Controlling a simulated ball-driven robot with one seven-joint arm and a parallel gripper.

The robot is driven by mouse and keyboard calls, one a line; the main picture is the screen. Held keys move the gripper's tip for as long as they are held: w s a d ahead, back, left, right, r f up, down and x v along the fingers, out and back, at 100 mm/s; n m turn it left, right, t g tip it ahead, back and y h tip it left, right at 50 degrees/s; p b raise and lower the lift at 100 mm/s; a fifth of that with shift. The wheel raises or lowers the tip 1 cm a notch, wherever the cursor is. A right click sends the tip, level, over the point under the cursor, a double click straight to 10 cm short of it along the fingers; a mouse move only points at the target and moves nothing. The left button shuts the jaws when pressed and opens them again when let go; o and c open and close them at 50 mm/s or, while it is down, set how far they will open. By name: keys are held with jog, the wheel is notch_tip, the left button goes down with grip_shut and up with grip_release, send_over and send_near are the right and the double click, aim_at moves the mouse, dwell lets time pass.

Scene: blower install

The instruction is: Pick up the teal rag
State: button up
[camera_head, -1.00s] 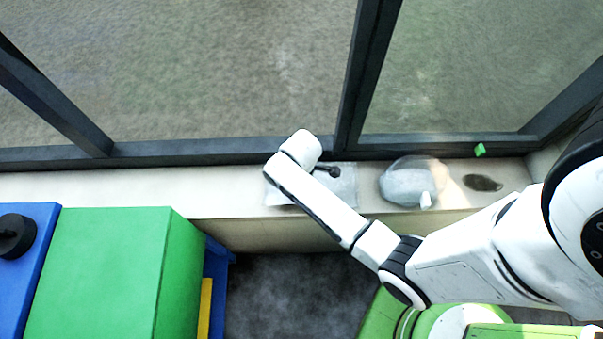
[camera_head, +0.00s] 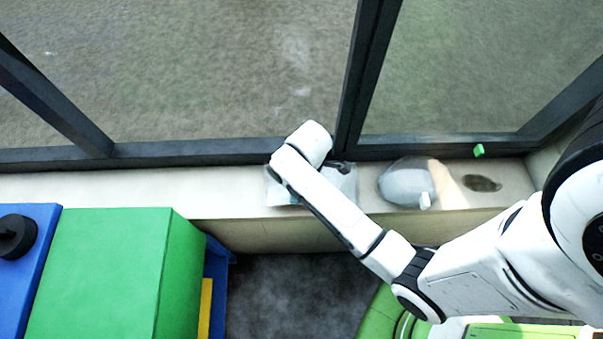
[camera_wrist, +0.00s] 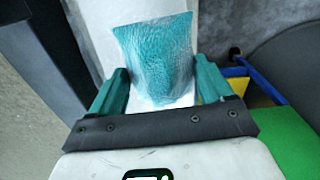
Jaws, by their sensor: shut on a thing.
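The teal rag (camera_wrist: 157,55) shows in the wrist view as a wrinkled, roughly square cloth between the two teal fingers of my gripper (camera_wrist: 160,88). The gripper is shut on it, with one finger at each side of the cloth. A pale ledge lies behind the rag in that view. In the head view my arm's end covers the gripper's fingers above the ledge (camera_head: 120,192), and the rag cannot be made out there.
On the ledge are a pale flat sheet (camera_head: 283,195) partly under my arm, a grey rounded thing with a white knob (camera_head: 402,183), a dark oval patch (camera_head: 483,183) and a small green block (camera_head: 479,151). A window frame (camera_head: 205,151) stands behind. A green box (camera_head: 105,275) stands front left.

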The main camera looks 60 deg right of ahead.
jog(key=s+r, duration=0.1)
jog(key=s+a+r, duration=0.1)
jog(key=s+r, duration=0.1)
jog(key=shift+s+r, duration=0.2)
jog(key=shift+r, duration=0.05)
jog(key=s+a+r, duration=0.2)
jog(key=s+r, duration=0.1)
jog(key=s, duration=0.4)
jog(key=shift+s+r+b, duration=0.35)
jog(key=shift+s+b, duration=0.05)
jog(key=o, duration=0.5)
jog(key=shift+c, duration=0.2)
jog(key=c, duration=0.3)
jog(key=shift+c, duration=0.2)
